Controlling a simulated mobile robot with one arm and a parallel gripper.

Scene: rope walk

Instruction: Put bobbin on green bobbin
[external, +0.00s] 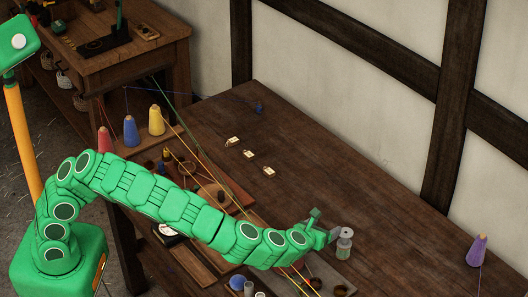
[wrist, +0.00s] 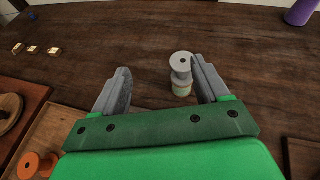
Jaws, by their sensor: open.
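A grey bobbin (wrist: 181,61) with a dark centre hole stands upright on a pale green bobbin (wrist: 182,89) in the wrist view. The same small stack shows in the external view, with the grey bobbin (external: 346,233) above and the lower bobbin (external: 343,250) on the dark table. My gripper (wrist: 161,65) is open, and its grey fingers point toward the stack. The stack is nearer the right finger, with a wide gap to the left finger. In the external view my gripper (external: 333,236) is just left of the stack. I cannot tell whether a finger touches it.
Three small tags (external: 249,154) lie on the table (external: 300,130) farther back. A purple cone (external: 477,250) stands at the right. An orange spool (wrist: 28,165) sits in a wooden tray at the lower left of the wrist view. The table behind the stack is clear.

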